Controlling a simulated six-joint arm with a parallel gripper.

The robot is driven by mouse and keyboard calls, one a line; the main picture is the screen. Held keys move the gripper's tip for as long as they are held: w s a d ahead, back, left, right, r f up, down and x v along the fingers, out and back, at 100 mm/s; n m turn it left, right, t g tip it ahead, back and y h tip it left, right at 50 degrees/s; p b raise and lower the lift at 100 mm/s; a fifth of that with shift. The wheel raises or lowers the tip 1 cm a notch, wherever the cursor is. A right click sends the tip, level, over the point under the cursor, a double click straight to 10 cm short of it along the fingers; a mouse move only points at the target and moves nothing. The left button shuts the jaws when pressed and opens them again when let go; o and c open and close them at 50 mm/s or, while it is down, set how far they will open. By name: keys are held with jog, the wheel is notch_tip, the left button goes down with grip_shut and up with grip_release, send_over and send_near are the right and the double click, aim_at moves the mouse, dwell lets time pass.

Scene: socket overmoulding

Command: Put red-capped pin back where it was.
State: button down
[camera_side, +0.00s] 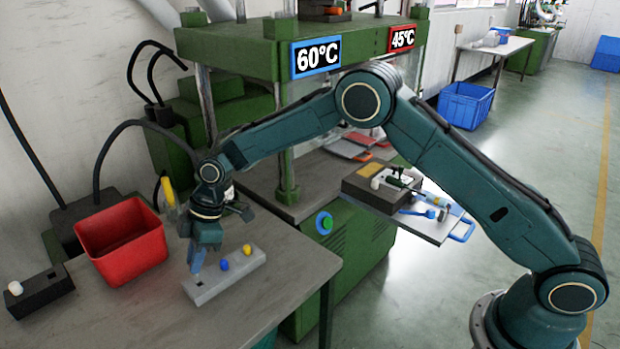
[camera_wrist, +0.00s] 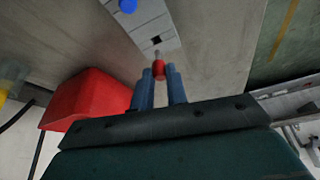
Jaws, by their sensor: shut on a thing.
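The red-capped pin (camera_wrist: 158,69) is held between the two blue fingers of my gripper (camera_wrist: 160,75) in the wrist view. Its thin metal shaft points toward a dark square hole in the grey block (camera_wrist: 146,27). The shaft looks apart from the hole and just short of it in that picture. In the side view, my gripper (camera_side: 197,262) points down over the left end of the grey block (camera_side: 215,286). The red cap cannot be made out there, hidden by the fingers. A blue-capped pin (camera_side: 225,265) and a yellow-capped pin (camera_side: 247,250) stand in the block.
A red bin (camera_side: 122,240) stands on the table to the left of the block, and shows in the wrist view (camera_wrist: 85,100). A dark box with a white knob (camera_side: 38,292) is at the far left. The green press (camera_side: 290,50) stands behind. The table's front is clear.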

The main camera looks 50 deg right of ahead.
jog(key=shift+f, duration=2.1)
jog(key=c, duration=1.4)
grip_release()
jog(key=shift+f, duration=0.1)
jog(key=v, duration=1.2)
